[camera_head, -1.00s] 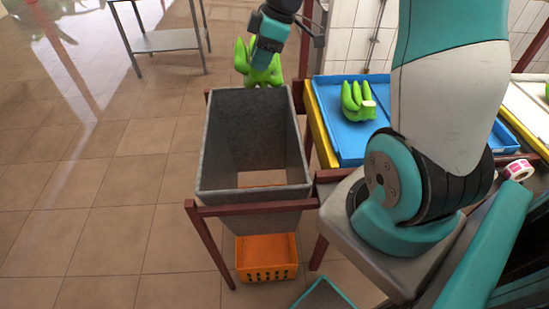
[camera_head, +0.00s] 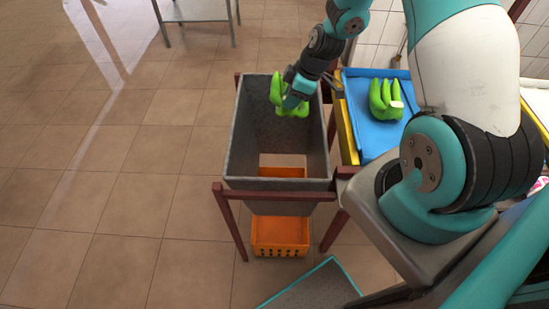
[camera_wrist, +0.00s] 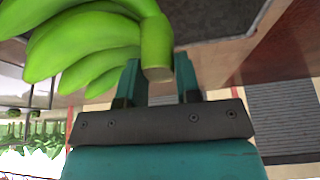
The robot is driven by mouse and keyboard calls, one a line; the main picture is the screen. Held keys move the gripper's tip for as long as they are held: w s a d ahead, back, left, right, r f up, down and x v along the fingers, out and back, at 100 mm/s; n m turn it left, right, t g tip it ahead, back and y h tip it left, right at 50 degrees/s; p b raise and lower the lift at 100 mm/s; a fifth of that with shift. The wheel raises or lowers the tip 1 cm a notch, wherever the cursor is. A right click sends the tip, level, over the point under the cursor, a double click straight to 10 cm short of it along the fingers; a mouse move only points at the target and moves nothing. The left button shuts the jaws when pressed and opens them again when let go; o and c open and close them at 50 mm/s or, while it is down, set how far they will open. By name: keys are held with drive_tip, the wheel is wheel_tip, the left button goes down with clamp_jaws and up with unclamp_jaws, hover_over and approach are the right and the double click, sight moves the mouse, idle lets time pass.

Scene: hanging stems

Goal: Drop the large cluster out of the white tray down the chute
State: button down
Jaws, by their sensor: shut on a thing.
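A green banana cluster (camera_head: 285,100) hangs from my gripper (camera_head: 290,98) over the far part of the grey chute (camera_head: 250,150), inside its rim as seen from the head camera. In the wrist view the cluster (camera_wrist: 85,45) shows its thick cut stem between the two teal fingers of my gripper (camera_wrist: 160,78), which is shut on it. The chute has an open bottom, and an orange crate (camera_head: 280,232) stands under it. The head view hides the fingertips. I see no white tray around the held cluster.
A blue tray (camera_head: 365,135) with a yellow edge stands right of the chute and holds another green cluster (camera_head: 386,98). Dark red legs and rails (camera_head: 228,222) frame the chute. A grey table (camera_head: 195,12) stands at the back. The tiled floor at left is clear.

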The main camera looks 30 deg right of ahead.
sight(291, 111)
drive_tip(key=shift+w+f+b, duration=0.15)
drive_tip(key=shift+f+b, duration=1.4)
drive_tip(key=shift+f, duration=1.1)
drive_tip(key=c, duration=0.7)
unclamp_jaws()
drive_tip(key=shift+c, duration=0.2)
drive_tip(key=b+v, duration=0.3)
drive_tip(key=v, duration=1.4)
drive_tip(key=shift+r, duration=0.2)
